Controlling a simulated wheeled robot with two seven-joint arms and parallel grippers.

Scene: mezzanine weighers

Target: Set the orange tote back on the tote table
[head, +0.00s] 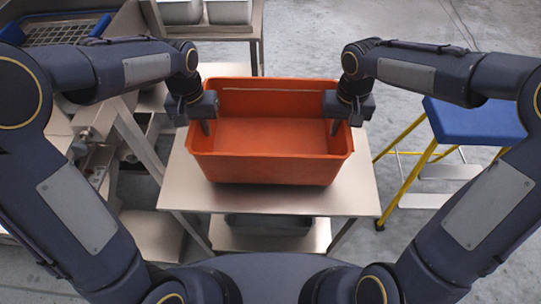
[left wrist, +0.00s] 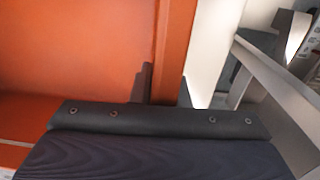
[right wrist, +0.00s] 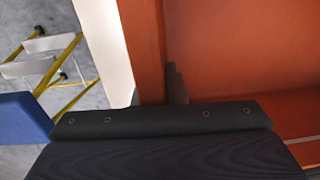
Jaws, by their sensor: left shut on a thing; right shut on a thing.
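The orange tote (head: 270,168) is empty and upright over the steel-topped tote table (head: 350,196). I cannot tell whether its base touches the top or hangs just above it. My left gripper (head: 205,124) is shut on the tote's left wall. In the left wrist view, its fingers (left wrist: 163,90) straddle the orange wall (left wrist: 168,40). My right gripper (head: 336,124) is shut on the tote's right wall. In the right wrist view, its fingers (right wrist: 174,85) grip the orange wall (right wrist: 143,45). The tote hides the middle of the tabletop.
A blue-topped step stool (head: 475,122) with yellow legs stands at the right. A steel bench with machinery (head: 95,115) is close on the left. A dark object (head: 268,224) lies on the table's lower shelf.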

